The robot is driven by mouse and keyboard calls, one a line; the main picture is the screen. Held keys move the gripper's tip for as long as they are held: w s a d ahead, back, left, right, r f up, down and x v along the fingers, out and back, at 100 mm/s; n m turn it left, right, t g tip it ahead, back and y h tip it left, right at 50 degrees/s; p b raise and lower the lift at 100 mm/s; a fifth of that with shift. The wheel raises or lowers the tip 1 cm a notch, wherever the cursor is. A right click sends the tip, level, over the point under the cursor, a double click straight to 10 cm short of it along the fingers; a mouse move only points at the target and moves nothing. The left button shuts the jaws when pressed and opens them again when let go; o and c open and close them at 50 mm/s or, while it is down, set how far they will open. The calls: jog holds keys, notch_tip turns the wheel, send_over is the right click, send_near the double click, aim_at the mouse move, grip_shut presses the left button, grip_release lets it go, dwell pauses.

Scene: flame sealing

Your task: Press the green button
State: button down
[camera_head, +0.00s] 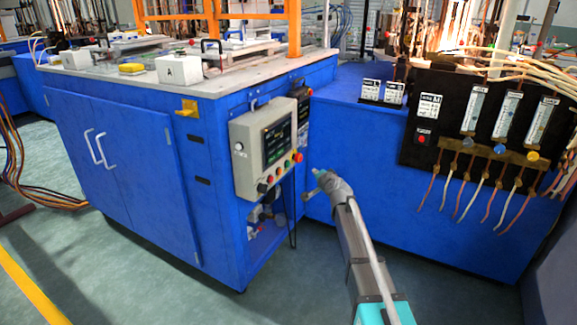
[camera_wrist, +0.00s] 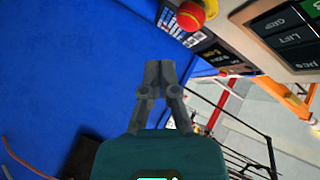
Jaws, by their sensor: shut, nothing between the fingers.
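A grey control box (camera_head: 248,150) with a dark screen hangs on the front corner of the blue cabinet in the head view. A slanted row of small coloured buttons runs along its lower edge. A dark green button (camera_head: 262,187) seems to sit at the row's lower left end, but it is too small to be sure. My gripper (camera_head: 318,173) is right of the box and apart from it. In the wrist view my gripper (camera_wrist: 159,66) is shut and empty, over blue. A red mushroom button (camera_wrist: 190,15) on a yellow base lies beyond its fingertips.
A labelled panel (camera_wrist: 290,30) with a green patch fills the wrist view's upper right. In the head view, a black board (camera_head: 425,110) with flowmeters and hanging hoses stands at right. The blue cabinet (camera_head: 150,150) stands at left. Floor is clear in front.

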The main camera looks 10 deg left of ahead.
aim_at(288, 164)
jog(key=w+a, duration=0.2)
jog(key=a, duration=0.5)
jog(key=shift+w+a, duration=0.35)
jog(key=shift+w, duration=0.05)
